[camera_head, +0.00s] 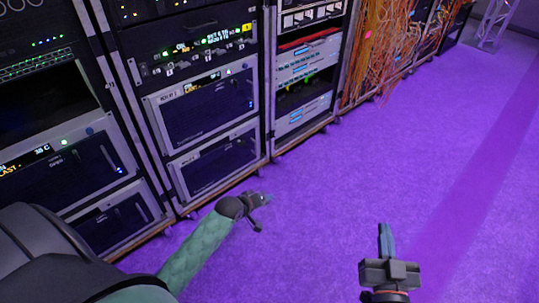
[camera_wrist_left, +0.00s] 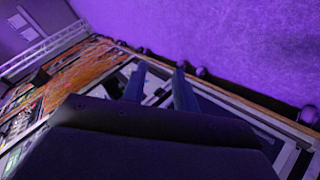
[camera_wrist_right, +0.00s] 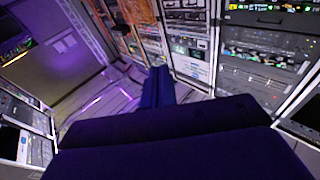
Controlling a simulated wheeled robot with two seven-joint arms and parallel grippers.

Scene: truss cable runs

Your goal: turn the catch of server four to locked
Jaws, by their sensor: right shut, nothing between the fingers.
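A rack unit (camera_head: 190,52) with a lit green-and-white display stands in the middle rack. A row of small pale fittings (camera_head: 170,70) runs along its lower edge; they are too small to tell which belongs to server four or how any catch is turned. My left gripper (camera_head: 265,199) is low in front of the middle rack, over the purple floor, touching nothing. In the left wrist view its two fingers (camera_wrist_left: 158,88) stand apart and empty. My right gripper (camera_head: 386,240) is over open floor at the right, away from the racks. In the right wrist view its fingers (camera_wrist_right: 158,86) are together.
Two large grey-framed units (camera_head: 207,106) sit below the display unit. Another rack (camera_head: 60,150) stands at the left. Orange cables (camera_head: 375,50) hang from racks farther right. The purple floor (camera_head: 330,190) is clear. A metal truss (camera_head: 495,22) stands at the far right.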

